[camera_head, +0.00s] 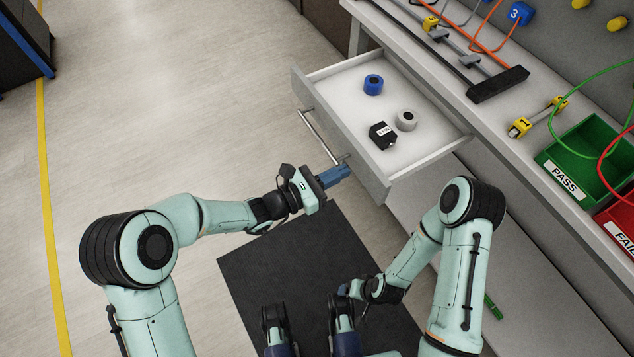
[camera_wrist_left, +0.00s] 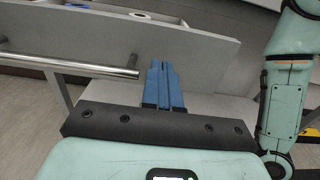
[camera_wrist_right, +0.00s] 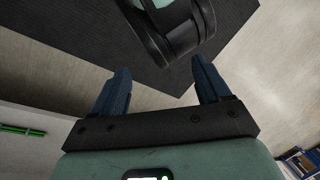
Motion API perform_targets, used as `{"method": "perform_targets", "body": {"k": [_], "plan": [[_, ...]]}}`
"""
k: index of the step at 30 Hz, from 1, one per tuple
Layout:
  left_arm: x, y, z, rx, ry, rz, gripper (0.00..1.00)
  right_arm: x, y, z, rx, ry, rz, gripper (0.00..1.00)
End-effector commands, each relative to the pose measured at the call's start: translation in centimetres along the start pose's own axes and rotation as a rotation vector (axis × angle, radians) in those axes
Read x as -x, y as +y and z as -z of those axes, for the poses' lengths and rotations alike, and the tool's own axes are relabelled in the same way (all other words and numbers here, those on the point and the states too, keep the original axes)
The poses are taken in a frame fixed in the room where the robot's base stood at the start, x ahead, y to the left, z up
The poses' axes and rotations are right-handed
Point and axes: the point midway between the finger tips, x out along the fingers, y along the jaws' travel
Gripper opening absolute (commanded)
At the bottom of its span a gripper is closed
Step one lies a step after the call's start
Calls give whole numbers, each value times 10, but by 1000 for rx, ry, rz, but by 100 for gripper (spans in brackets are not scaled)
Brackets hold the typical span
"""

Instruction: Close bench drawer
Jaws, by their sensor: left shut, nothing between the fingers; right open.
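The bench drawer (camera_head: 378,183) stands pulled out from the bench, its grey front facing lower left. A metal bar handle (camera_head: 320,134) runs along the front, and it also shows in the left wrist view (camera_wrist_left: 70,66). A blue roll (camera_head: 373,84), a grey roll (camera_head: 406,121) and a black box (camera_head: 382,135) lie inside. My left gripper (camera_head: 346,170) is shut and empty, its blue fingertips close to the drawer front near the handle's right end. In the left wrist view the fingers (camera_wrist_left: 164,66) point at the front panel; contact cannot be told. My right gripper (camera_wrist_right: 160,82) is open and empty, away from the drawer.
The bench top (camera_head: 420,45) holds cables, a black bar (camera_head: 497,85), a green PASS bin (camera_head: 590,150) and a red FAIL bin (camera_head: 622,222). A dark mat (camera_head: 245,265) lies on the floor. A green object (camera_head: 493,306) lies below the bench. Floor left of the drawer is clear.

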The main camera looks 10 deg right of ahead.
Motion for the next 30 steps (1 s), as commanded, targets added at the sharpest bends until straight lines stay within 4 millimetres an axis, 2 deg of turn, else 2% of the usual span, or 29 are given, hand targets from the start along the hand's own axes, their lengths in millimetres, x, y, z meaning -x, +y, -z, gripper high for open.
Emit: {"method": "perform_targets", "body": {"k": [1, 6, 23, 30], "plan": [[-8, -1, 1, 0, -1, 2, 0, -2, 1, 2, -1, 6, 0, 76], [-21, 0, 1, 0, 1, 0, 0, -4, 2, 6, -1, 17, -1, 76], [-28, 0, 1, 0, 1, 0, 0, -5, 2, 7, -2, 21, -1, 76], [-57, -1, 1, 1, -1, 2, 0, -11, 4, 15, -3, 43, -3, 76]]}}
